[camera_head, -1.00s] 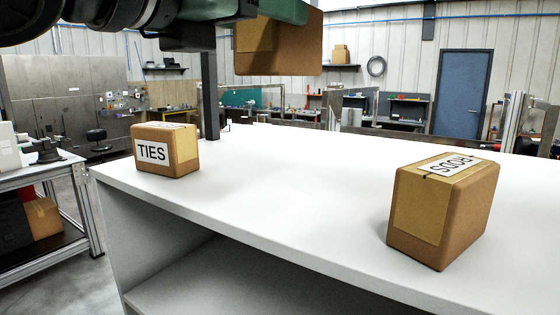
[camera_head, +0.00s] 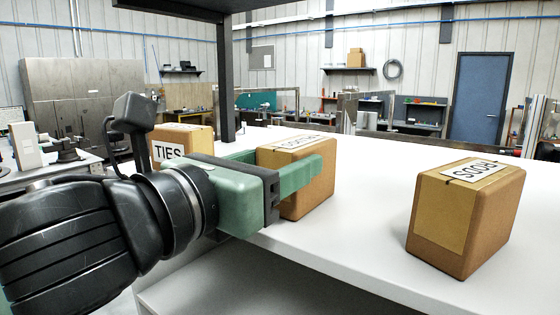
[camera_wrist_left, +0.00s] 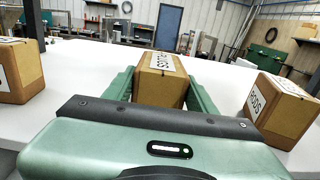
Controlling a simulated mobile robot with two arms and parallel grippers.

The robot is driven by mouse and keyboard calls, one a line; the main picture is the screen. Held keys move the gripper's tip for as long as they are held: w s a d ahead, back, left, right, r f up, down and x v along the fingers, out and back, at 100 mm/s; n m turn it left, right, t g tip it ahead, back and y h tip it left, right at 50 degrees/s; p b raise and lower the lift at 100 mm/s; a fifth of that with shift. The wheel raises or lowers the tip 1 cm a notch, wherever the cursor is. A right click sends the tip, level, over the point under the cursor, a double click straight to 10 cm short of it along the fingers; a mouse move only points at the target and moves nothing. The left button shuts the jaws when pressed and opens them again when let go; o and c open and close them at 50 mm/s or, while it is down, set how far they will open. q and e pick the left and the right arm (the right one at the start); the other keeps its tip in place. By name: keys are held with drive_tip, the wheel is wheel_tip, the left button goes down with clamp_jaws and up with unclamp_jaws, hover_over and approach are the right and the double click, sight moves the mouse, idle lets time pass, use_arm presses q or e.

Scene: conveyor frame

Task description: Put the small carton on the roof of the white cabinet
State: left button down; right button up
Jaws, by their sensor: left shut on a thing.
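The small brown carton (camera_head: 308,200) has a white label on top, seen upside down. My left gripper (camera_head: 285,165) is shut on it, one green finger on each side; the near finger hides part of its side. The wrist view also shows the carton (camera_wrist_left: 160,88) between the fingers. It is upright over the front part of the white cabinet's roof (camera_head: 365,190). Its bottom is at or very close to the roof; I cannot tell whether they touch. My right gripper is not in view.
A TIES carton (camera_head: 180,142) stands on the roof to the left, partly behind my left gripper. A RODS carton (camera_head: 468,215) stands to the right. White roof between the held carton and RODS is clear.

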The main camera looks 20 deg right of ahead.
use_arm(q)
drive_tip(key=c, duration=0.8)
unclamp_jaws()
drive_tip(key=shift+f, duration=0.1)
drive_tip(key=shift+c, duration=0.2)
drive_tip(key=o, duration=0.4)
drive_tip(key=shift+c, duration=0.2)
drive_tip(key=shift+r, duration=0.25)
drive_tip(key=shift+s+a+f, duration=0.1)
drive_tip(key=shift+s+a, duration=0.1)
drive_tip(key=shift+a, duration=0.05)
drive_tip(key=b+v, duration=0.2)
drive_tip(key=v, duration=0.9)
drive_tip(key=shift+s+a, duration=0.15)
drive_tip(key=shift+s, duration=0.05)
